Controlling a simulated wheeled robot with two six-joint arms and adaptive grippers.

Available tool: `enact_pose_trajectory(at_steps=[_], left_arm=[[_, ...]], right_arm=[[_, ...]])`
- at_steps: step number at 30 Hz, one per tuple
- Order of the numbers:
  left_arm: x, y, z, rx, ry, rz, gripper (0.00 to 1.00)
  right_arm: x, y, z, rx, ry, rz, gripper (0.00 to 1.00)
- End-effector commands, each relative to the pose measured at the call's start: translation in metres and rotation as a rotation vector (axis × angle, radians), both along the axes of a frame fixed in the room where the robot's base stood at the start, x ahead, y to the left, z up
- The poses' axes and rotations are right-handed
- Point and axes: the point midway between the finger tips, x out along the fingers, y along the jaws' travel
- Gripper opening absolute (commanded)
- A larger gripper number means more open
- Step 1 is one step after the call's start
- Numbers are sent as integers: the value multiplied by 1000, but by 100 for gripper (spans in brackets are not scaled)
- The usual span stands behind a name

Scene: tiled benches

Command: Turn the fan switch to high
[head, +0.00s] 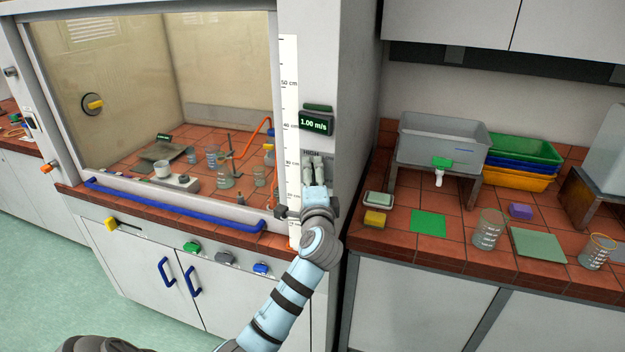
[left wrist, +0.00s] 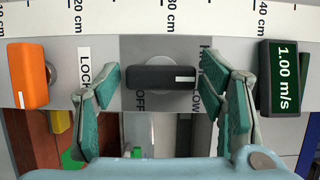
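The fan switch (left wrist: 160,77) is a dark bar-shaped knob on a grey plate in the left wrist view. Its white mark is at its right end, facing the side with the partly covered HIGH and LOW lettering. OFF is printed beside the knob's lower left. My left gripper (left wrist: 165,98) is open, with one green-padded finger on each side of the knob and visible gaps between. In the head view, my left gripper (head: 314,172) is at the fume hood's right post and hides the switch; HIGH shows just above the fingers. My right gripper is not in view.
An airflow display (head: 316,122) reading 1.00 m/s sits above the switch. An orange knob (left wrist: 27,75) is beside the LOCK label. The blue sash handle (head: 175,208) runs left of my gripper. A bench with a grey basin (head: 441,140) stands right.

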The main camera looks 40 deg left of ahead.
Motion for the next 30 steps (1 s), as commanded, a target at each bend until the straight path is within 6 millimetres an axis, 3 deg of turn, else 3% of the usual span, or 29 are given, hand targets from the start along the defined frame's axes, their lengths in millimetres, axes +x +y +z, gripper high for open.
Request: enact_pose_trajectory(at_steps=[11, 14, 24, 30], left_arm=[[-3, -3, 0, 1, 0, -1, 72], [-13, -14, 0, 0, -1, -4, 72], [-78, -71, -1, -4, 0, -3, 72], [-90, -80, 1, 1, 1, 0, 72]], right_arm=[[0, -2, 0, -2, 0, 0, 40], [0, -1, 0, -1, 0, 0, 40], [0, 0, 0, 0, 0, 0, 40], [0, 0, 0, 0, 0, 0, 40]])
